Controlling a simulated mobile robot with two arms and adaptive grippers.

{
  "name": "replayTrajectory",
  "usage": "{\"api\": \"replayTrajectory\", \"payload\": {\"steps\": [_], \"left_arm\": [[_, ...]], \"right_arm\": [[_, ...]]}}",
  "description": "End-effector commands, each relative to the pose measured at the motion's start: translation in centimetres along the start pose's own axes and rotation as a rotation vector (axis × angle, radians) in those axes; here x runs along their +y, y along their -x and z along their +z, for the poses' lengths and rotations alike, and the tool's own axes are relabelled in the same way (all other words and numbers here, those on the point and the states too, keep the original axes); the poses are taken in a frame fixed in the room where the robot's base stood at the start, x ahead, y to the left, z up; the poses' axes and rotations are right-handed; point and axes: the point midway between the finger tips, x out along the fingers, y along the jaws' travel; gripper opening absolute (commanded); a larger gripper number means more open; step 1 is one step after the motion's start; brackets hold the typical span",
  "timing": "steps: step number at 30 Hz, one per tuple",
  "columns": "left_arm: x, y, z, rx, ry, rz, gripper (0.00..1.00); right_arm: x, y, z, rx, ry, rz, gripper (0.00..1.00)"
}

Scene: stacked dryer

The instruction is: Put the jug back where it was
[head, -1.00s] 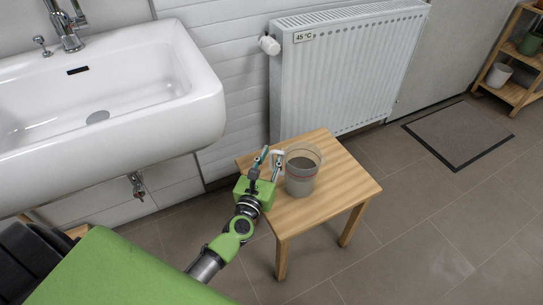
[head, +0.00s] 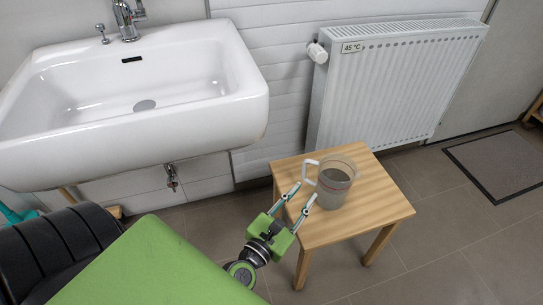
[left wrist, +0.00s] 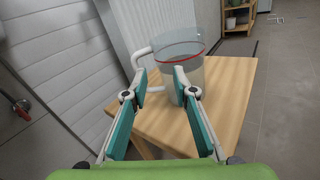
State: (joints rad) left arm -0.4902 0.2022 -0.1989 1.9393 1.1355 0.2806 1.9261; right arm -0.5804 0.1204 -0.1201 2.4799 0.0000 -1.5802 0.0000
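The jug (head: 337,184) is a clear cup with a white handle, a red line and greyish contents. It stands upright on the small wooden table (head: 372,212), its handle pointing left. It also shows in the left wrist view (left wrist: 181,62), beyond the fingers. My left gripper (head: 306,190) is open and empty. Its two fingertips are just short of the handle, at the near left side of the jug. In the left wrist view, a gap shows between the teal finger pads (left wrist: 160,87), with the handle beyond it. My right gripper is not in view.
A white sink (head: 140,100) hangs on the wall at the left, with a tap (head: 127,20). A radiator (head: 400,85) marked 45 °C stands behind the table. A grey mat (head: 498,165) lies on the floor at the right. The right part of the tabletop is clear.

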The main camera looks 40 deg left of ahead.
Motion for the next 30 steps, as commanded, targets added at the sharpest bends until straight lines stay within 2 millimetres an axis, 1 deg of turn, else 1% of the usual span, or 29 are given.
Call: {"api": "replayTrajectory", "payload": {"steps": [1, 2, 3, 5, 6, 8, 9, 11, 12, 14, 15, 17, 18, 19, 21, 24, 27, 30], "left_arm": [[-2.0, 0.1, 1.0, -0.009, -0.134, -0.08, 0.26], [-3.3, 0.2, 1.4, -0.015, -0.236, -0.136, 0.26], [-5.2, 0.6, 1.9, -0.027, -0.387, -0.216, 0.26], [-7.9, 1.5, 2.0, -0.049, -0.633, -0.341, 0.26], [-9.4, 2.3, 1.9, -0.066, -0.798, -0.421, 0.26], [-11.1, 3.6, 1.2, -0.094, -1.047, -0.54, 0.26], [-11.9, 4.6, 0.5, -0.113, -1.212, -0.619, 0.26], [-12.4, 6.2, -0.8, -0.142, -1.454, -0.74, 0.26], [-12.4, 7.4, -1.8, -0.161, -1.61, -0.825, 0.26], [-11.8, 9.3, -3.3, -0.187, -1.831, -0.96, 0.26], [-11.0, 10.6, -4.3, -0.205, -1.967, -1.054, 0.26], [-9.4, 12.4, -5.6, -0.228, -2.143, -1.197, 0.26], [-8.3, 13.7, -6.3, -0.242, -2.241, -1.294, 0.26], [-7.4, 14.6, -6.7, -0.252, -2.302, -1.364, 0.26], [-5.4, 16.5, -7.4, -0.273, -2.409, -1.515, 0.26], [-3.3, 18.5, -7.9, -0.299, -2.489, -1.679, 0.26], [-2.2, 19.6, -8.0, -0.315, -2.52, -1.768, 0.26], [-1.9, 19.9, -8.1, -0.32, -2.526, -1.795, 0.26]], "right_arm": [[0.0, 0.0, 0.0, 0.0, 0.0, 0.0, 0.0], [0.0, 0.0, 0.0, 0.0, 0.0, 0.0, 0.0], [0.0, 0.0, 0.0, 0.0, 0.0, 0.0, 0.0], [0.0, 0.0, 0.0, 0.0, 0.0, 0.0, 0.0], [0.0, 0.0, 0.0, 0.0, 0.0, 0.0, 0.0], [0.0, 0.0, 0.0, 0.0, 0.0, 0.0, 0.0], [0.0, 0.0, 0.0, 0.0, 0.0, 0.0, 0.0], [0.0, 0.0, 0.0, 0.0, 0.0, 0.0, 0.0], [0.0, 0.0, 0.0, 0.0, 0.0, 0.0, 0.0], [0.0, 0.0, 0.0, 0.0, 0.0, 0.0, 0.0], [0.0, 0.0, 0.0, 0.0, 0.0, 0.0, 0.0], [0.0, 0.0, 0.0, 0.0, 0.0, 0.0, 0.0], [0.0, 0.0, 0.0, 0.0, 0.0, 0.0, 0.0], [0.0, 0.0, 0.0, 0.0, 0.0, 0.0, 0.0], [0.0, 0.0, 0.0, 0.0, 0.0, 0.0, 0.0], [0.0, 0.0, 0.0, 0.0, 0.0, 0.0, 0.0], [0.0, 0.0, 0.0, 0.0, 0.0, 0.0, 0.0], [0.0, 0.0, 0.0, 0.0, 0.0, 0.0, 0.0]]}}
